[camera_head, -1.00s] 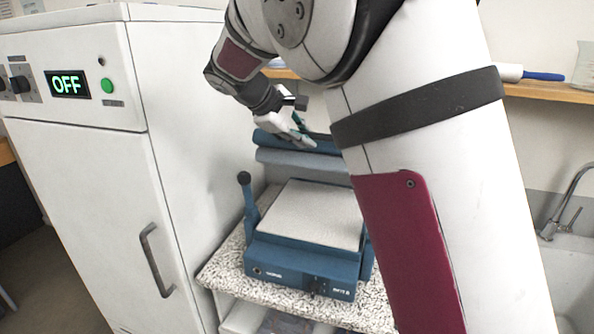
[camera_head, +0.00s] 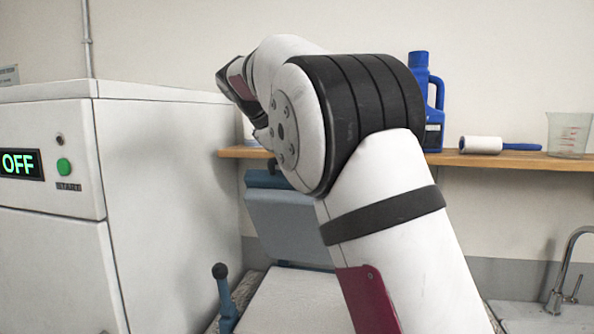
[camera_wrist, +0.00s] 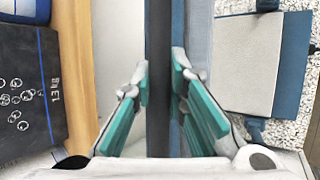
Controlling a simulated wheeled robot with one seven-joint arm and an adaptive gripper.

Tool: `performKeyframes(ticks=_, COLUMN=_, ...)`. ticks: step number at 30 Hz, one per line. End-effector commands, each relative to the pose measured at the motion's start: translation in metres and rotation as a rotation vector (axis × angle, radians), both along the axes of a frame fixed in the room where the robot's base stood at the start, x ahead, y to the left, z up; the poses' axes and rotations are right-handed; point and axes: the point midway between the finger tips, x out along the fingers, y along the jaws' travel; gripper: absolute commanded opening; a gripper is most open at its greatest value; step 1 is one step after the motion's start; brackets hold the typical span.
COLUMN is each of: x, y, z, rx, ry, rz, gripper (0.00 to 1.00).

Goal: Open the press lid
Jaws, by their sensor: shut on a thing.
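The press lid (camera_head: 290,228) stands raised and tilted back, its grey-blue padded underside facing forward. Below it lies the pale padded lower plate (camera_head: 295,302) of the press, partly behind my arm. My gripper (camera_wrist: 159,78) is shut on this lid edge, one teal-padded finger on each side.
A black-knobbed lever (camera_head: 222,290) stands left of the plate. A white cabinet reading OFF (camera_head: 165,180) is close on the left. A wooden shelf (camera_head: 505,160) behind holds a blue jug (camera_head: 430,110), lint roller (camera_head: 482,145) and measuring cup (camera_head: 569,136). A sink tap (camera_head: 565,270) is at right.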

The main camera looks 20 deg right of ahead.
Motion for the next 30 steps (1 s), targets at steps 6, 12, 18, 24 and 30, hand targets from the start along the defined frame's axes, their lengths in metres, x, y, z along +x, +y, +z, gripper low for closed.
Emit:
performKeyframes(ticks=6, x=0.001, y=0.000, z=0.001, rx=0.000, ry=-0.002, rz=0.003, gripper=0.00)
performKeyframes(ticks=12, x=0.001, y=0.000, z=0.000, rx=0.000, ry=-0.002, rz=0.003, gripper=0.34)
performKeyframes(ticks=18, x=0.000, y=0.000, z=0.000, rx=0.000, ry=-0.001, rz=0.001, gripper=0.35)
performKeyframes(ticks=24, x=0.000, y=0.003, z=0.004, rx=0.000, ry=-0.002, rz=0.002, gripper=0.35)
performKeyframes(ticks=30, x=-0.005, y=0.022, z=0.025, rx=0.000, ry=-0.005, rz=0.004, gripper=0.35)
